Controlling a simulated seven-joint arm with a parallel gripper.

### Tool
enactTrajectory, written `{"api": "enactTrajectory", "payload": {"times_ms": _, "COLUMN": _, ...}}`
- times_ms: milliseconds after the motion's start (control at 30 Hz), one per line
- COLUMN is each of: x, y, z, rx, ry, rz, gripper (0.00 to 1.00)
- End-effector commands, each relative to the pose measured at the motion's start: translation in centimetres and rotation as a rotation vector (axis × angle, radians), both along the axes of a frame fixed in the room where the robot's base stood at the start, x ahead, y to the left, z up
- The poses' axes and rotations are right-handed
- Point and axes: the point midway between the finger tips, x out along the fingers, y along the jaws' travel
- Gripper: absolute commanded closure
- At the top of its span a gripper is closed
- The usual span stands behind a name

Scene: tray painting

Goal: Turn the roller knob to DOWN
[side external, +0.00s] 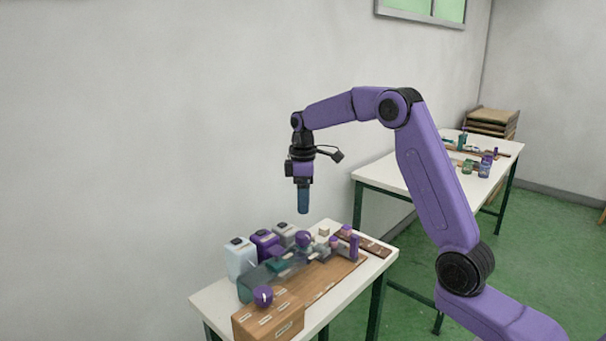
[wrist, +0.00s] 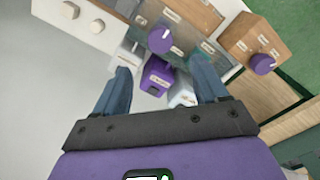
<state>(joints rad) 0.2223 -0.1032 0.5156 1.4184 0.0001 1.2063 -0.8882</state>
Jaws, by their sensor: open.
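Two purple knobs are in view, and their labels are too small to read, so I cannot tell which is the roller knob or where it points. One knob (side external: 263,296) is on the wooden box (side external: 270,322) at the table's front end; it also shows at the right of the wrist view (wrist: 262,63). The other knob (side external: 303,238) is on the grey-teal unit in the middle, at upper centre in the wrist view (wrist: 160,40). My gripper (side external: 303,212) hangs above the table, apart from both knobs. Its blue fingers (wrist: 162,75) are open and empty.
White, purple and grey containers (side external: 240,258) stand along the table's wall side. A small pale block (side external: 323,230) and short purple posts (side external: 353,246) are at the far end. A second table (side external: 400,178) stands behind. The space around my gripper is clear.

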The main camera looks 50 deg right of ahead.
Motion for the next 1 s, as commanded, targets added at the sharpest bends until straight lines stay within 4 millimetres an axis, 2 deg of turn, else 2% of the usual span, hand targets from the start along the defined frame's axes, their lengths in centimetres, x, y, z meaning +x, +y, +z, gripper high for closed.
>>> {"api": "enactTrajectory", "payload": {"times_ms": 33, "x": 0.1, "y": 0.0, "z": 1.2, "rx": 0.0, "ry": -0.006, "rz": 0.0, "gripper": 0.27}}
{"api": "enactTrajectory", "payload": {"times_ms": 200, "x": 0.0, "y": 0.0, "z": 4.3, "rx": 0.0, "ry": -0.004, "rz": 0.0, "gripper": 0.27}}
{"api": "enactTrajectory", "payload": {"times_ms": 400, "x": 0.0, "y": 0.0, "z": 6.3, "rx": 0.0, "ry": -0.001, "rz": 0.0, "gripper": 0.27}}
{"api": "enactTrajectory", "payload": {"times_ms": 1000, "x": -0.1, "y": 0.1, "z": 6.8, "rx": 0.0, "ry": 0.0, "rz": 0.001, "gripper": 0.27}}
